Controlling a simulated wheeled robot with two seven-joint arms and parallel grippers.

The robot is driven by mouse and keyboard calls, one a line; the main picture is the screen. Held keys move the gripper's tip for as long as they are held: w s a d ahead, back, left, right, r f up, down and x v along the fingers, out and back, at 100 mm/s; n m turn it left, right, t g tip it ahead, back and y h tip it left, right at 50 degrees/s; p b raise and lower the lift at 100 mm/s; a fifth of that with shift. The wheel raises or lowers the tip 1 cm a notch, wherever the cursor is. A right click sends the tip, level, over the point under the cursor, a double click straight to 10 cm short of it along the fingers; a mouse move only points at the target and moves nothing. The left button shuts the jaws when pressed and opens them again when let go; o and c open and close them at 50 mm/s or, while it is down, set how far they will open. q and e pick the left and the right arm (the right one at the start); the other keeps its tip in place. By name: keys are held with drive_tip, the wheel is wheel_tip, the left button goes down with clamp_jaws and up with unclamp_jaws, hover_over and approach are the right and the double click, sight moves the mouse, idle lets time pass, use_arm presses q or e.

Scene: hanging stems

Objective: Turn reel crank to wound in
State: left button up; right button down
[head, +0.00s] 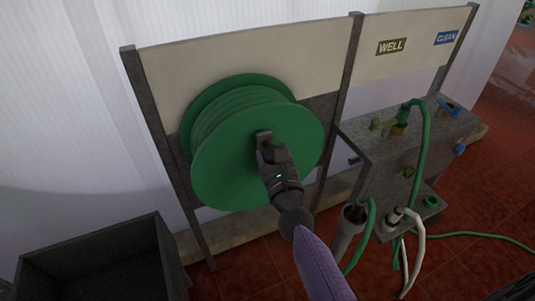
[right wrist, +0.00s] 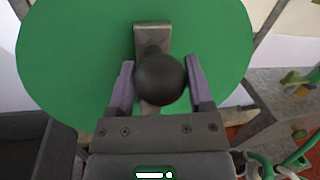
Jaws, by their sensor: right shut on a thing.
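The green hose reel (head: 237,160) is mounted on a grey post frame, its round face toward me; that face also fills much of the right wrist view (right wrist: 70,60). A grey crank arm (head: 264,138) shows on the face and again in the right wrist view (right wrist: 151,36). Its dark ball knob (right wrist: 160,79) sits between my right gripper's two fingers. My right gripper (head: 271,155) is shut on the knob, in front of the reel's middle. It hides part of the crank in the head view. My left gripper is not in view.
A dark open bin (head: 100,262) stands at lower left. At right is a grey bench (head: 385,150) with taps, green and white hoses, below WELL (head: 391,46) and CLEAN (head: 445,37) signs. A green hose crosses the red tiled floor (head: 465,265).

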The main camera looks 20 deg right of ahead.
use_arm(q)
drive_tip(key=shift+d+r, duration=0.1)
use_arm(e)
drive_tip(key=shift+d+f+m, duration=0.1)
drive_tip(key=shift+d+m, duration=0.2)
drive_tip(key=shift+d, duration=0.05)
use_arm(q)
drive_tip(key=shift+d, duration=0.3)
use_arm(e)
unclamp_jaws()
drive_tip(key=shift+d, duration=0.1)
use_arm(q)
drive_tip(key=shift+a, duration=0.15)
use_arm(e)
drive_tip(key=shift+s, duration=0.35)
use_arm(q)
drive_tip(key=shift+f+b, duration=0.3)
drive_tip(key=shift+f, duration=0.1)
use_arm(e)
drive_tip(key=s+a, duration=0.1)
drive_tip(key=s, duration=0.8)
drive_tip(key=shift+a+f, duration=0.2)
drive_tip(key=shift+a, duration=0.1)
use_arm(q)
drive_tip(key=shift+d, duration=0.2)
use_arm(e)
drive_tip(key=shift+s, duration=0.1)
